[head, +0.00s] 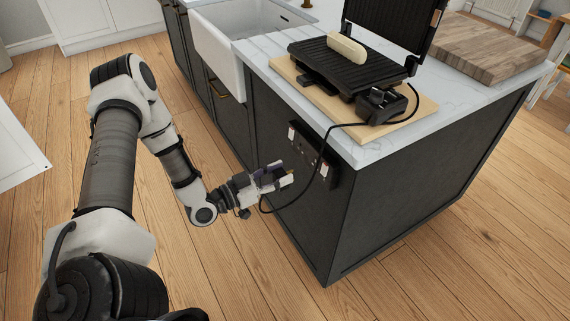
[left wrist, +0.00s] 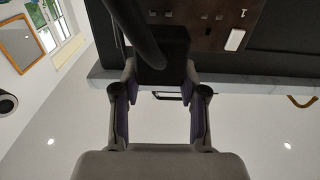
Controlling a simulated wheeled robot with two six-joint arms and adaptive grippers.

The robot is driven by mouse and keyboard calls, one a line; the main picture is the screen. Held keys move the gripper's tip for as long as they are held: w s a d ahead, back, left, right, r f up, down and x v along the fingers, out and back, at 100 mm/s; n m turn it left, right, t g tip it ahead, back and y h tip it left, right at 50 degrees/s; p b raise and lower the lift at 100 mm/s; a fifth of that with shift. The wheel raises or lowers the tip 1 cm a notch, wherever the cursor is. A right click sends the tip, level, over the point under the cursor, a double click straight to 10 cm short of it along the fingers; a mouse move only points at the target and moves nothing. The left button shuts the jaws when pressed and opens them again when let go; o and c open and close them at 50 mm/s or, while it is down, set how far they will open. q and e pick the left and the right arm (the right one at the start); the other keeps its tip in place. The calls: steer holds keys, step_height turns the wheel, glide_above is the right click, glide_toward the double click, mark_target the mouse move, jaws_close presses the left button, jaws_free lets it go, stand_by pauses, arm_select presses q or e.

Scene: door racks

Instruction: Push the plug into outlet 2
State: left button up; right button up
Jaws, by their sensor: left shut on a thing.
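My left gripper (head: 277,179) is shut on the plug, beside the island's dark side panel. In the left wrist view the plug (left wrist: 163,58) is a black block between the fingers, with its thick black cord rising over it. In the head view the fingers mostly hide the plug. The dark outlet panel (head: 312,157) is mounted on the island side, to the right of the gripper, with a gap between them. The panel also shows at the top of the left wrist view (left wrist: 205,37), with small holes and a white switch. I cannot read which outlet is number 2. My right gripper is out of view.
The black cord (head: 329,126) runs from the grill (head: 347,68) over the counter edge and loops below the gripper. The grill stands on a wooden board (head: 405,127). A butcher block (head: 485,50) and a white sink (head: 216,55) are on the island. The floor beside it is clear.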

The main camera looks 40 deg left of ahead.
mark_target(316, 158)
arm_select(q)
steer(key=shift+a+f, duration=0.15)
steer(key=shift+f, duration=0.05)
steer(key=shift+s+d+r, duration=0.1)
steer(key=shift+d+r, duration=0.2)
steer(key=shift+r, duration=0.05)
steer(key=shift+w+d+f+b, duration=0.1)
steer(key=shift+w+f+b, duration=0.25)
steer(key=shift+w, duration=0.2)
steer(key=b+x, duration=0.2)
steer(key=x, duration=0.1)
steer(key=shift+s, duration=0.1)
steer(key=shift+b+x, duration=0.4)
steer(key=shift+x, duration=0.55)
steer(key=shift+r, duration=0.2)
steer(key=shift+b+x, duration=0.9)
steer(key=shift+x, duration=0.65)
